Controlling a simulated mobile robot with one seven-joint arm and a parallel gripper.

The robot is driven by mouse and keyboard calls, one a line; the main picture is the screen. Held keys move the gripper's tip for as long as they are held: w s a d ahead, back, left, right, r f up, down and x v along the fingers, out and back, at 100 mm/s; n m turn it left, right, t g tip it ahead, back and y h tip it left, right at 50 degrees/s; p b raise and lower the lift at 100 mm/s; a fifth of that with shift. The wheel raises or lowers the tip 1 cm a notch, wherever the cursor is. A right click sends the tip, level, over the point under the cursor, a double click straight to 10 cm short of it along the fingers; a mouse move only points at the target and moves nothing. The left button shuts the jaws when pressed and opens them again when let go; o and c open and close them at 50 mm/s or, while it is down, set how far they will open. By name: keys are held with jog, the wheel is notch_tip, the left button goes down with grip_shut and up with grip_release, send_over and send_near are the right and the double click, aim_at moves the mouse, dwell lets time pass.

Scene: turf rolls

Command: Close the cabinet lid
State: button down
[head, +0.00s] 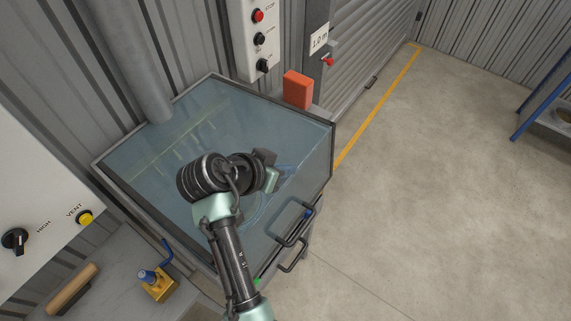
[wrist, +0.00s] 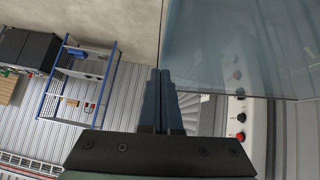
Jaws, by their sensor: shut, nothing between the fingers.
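The cabinet lid (head: 140,160) is a tinted clear panel with a dark frame, over the cabinet against the wall. A dark bar handle (head: 290,222) is at its front right. Its exact opening angle is hard to tell from the head view. My gripper (head: 268,170) shows over the right half of the lid in the head view; its fingertips are not clear there. In the wrist view my gripper (wrist: 160,95) has its two dark fingers together and empty. A see-through panel (wrist: 240,45) lies just right of the fingertips; I cannot tell whether they touch.
A switch panel (head: 258,38) and an orange block (head: 298,89) are behind the cabinet. A grey bench at lower left bears a wooden-handled tool (head: 72,290) and a brass valve (head: 157,284). A blue-framed rack (wrist: 80,70) is farther off. Open floor (head: 430,200) lies right.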

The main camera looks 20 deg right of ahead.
jog(key=shift+f, duration=0.45)
jog(key=shift+f, duration=0.1)
